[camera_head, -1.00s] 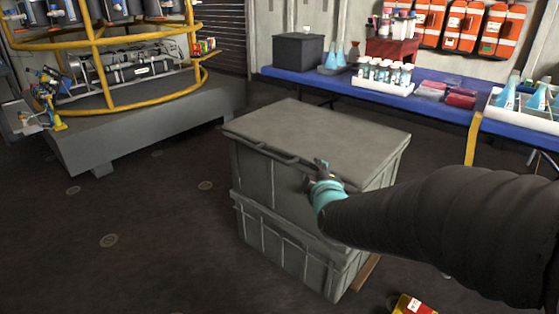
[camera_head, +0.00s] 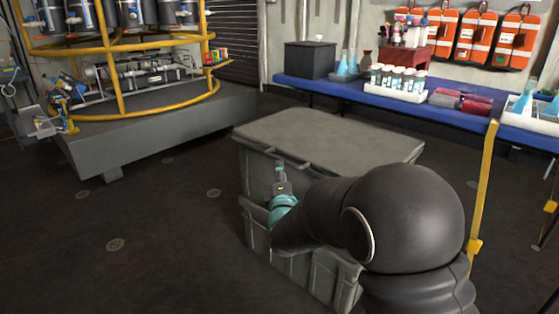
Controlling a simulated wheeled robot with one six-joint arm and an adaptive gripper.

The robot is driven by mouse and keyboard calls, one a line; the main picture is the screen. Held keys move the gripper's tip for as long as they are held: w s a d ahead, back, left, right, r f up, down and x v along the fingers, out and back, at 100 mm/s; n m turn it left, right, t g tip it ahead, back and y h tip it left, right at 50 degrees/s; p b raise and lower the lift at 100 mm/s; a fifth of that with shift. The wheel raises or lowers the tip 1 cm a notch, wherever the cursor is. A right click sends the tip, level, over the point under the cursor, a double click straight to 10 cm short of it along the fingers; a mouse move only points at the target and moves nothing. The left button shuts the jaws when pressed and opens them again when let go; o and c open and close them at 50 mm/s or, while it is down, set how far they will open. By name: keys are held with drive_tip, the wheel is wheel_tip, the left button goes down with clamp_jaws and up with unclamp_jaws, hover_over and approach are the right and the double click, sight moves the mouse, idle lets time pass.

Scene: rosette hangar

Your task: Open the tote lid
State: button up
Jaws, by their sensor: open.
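A large grey tote (camera_head: 258,177) stands on the dark floor in the middle of the head view. Its flat grey lid (camera_head: 330,136) lies closed on top, with a raised handle bar (camera_head: 283,157) along the front edge. My gripper (camera_head: 280,170) is at the front face of the tote, just below the lid's front edge and close to the handle bar. It is open and appears empty. Whether it touches the handle or lid I cannot tell. My dark arm hides the right part of the tote's front.
A blue table (camera_head: 350,89) behind holds a dark box (camera_head: 310,60), a white bottle rack (camera_head: 398,90) and flasks. A yellow-railed rosette frame (camera_head: 110,70) on a grey platform (camera_head: 150,135) stands at the left. The floor (camera_head: 160,220) left of the tote is clear.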

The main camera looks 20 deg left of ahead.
sight(280, 159)
drive_tip(key=x, duration=0.7)
drive_tip(key=shift+c, duration=0.2)
clamp_jaws()
